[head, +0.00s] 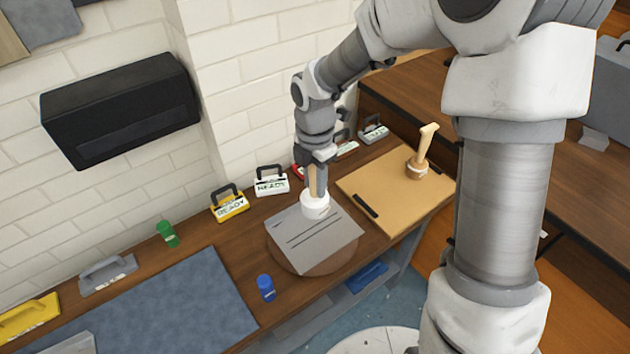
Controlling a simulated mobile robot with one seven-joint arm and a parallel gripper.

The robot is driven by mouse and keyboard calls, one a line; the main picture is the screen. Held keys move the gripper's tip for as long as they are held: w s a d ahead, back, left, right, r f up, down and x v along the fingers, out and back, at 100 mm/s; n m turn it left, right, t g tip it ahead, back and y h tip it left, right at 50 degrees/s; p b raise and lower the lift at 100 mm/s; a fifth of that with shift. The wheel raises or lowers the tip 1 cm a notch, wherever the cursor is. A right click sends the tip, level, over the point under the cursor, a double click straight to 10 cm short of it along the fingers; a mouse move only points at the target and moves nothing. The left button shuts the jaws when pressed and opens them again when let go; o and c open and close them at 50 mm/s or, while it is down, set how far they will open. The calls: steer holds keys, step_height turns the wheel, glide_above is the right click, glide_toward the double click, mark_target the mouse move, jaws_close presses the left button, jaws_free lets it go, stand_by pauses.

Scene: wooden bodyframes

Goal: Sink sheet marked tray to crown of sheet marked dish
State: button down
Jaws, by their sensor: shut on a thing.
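A grey sheet (290,240) with dark lines lies tilted across a round brown board (330,265). A tan sheet (365,182) lies to its right, with dark bars at its edges. I cannot read a "tray" or "dish" mark on either sheet. My gripper (316,178) points down over the grey sheet, shut on the wooden handle of a white-based tool (315,206). The white base appears to touch the grey sheet; any small gap cannot be told. A second wooden-handled tool (424,152) stands upright on the tan sheet.
Yellow (230,206) and white (271,184) "READY" holders stand along the wall. A blue bottle (266,287) stands left of the round board and a green one (167,233) farther back. A blue mat (170,300) covers the bench's left. A black box (120,110) hangs on the wall.

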steer(key=s+d+r+p, duration=0.2)
steer(key=s+p, duration=0.1)
steer(key=s, duration=0.5)
steer(key=shift+s+d+p, duration=0.25)
steer(key=shift+s+p, duration=0.05)
steer(key=shift+p, duration=0.05)
steer(key=shift+w, duration=0.1)
